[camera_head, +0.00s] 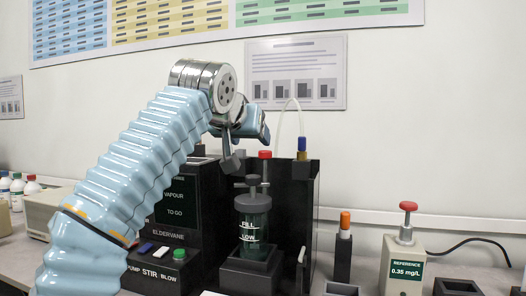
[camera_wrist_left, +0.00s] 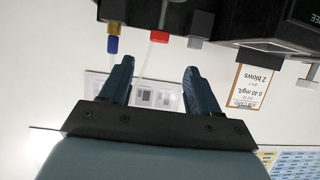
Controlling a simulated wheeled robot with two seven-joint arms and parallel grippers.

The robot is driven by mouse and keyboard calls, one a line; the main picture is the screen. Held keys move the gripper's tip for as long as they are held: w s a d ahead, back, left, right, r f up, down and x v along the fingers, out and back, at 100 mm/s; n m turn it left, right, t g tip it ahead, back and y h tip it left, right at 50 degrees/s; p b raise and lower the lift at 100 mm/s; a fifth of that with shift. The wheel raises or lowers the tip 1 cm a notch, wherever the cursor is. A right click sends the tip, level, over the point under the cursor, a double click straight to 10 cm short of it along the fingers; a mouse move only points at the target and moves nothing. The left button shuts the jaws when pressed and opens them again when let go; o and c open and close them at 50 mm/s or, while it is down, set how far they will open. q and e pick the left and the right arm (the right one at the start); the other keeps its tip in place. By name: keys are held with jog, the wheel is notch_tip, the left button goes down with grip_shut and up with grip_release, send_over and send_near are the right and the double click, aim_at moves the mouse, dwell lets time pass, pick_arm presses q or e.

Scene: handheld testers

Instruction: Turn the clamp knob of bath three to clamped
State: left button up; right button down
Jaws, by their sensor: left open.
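No label reading bath three or clamped can be read, so I cannot tell which part is its clamp knob. A black apparatus (camera_head: 304,205) holds a dark green vessel (camera_head: 253,230) marked FILL and LOW, with a grey knob-like top (camera_head: 252,181). A red cap (camera_head: 265,154) stands behind it; a red cap (camera_wrist_left: 159,37) also shows in the left wrist view, beside a blue and brass fitting (camera_wrist_left: 112,45) and a grey knob-like part (camera_wrist_left: 195,43). My left gripper (camera_head: 236,150) is above the vessel, open and empty, its fingers (camera_wrist_left: 157,78) apart. My arm hides part of the apparatus.
An instrument with a green button (camera_head: 179,254) stands left of the vessel. A 0.40 mg/L card (camera_wrist_left: 250,92) shows in the wrist view. Several bottles (camera_head: 17,188) stand far left.

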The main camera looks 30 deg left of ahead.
aim_at(263, 152)
pick_arm(q)
jog(key=p+x, duration=0.5)
jog(key=x, duration=0.6)
jog(key=shift+w+a+f+p, duration=0.15)
jog(key=shift+w+p, duration=0.2)
grip_shut()
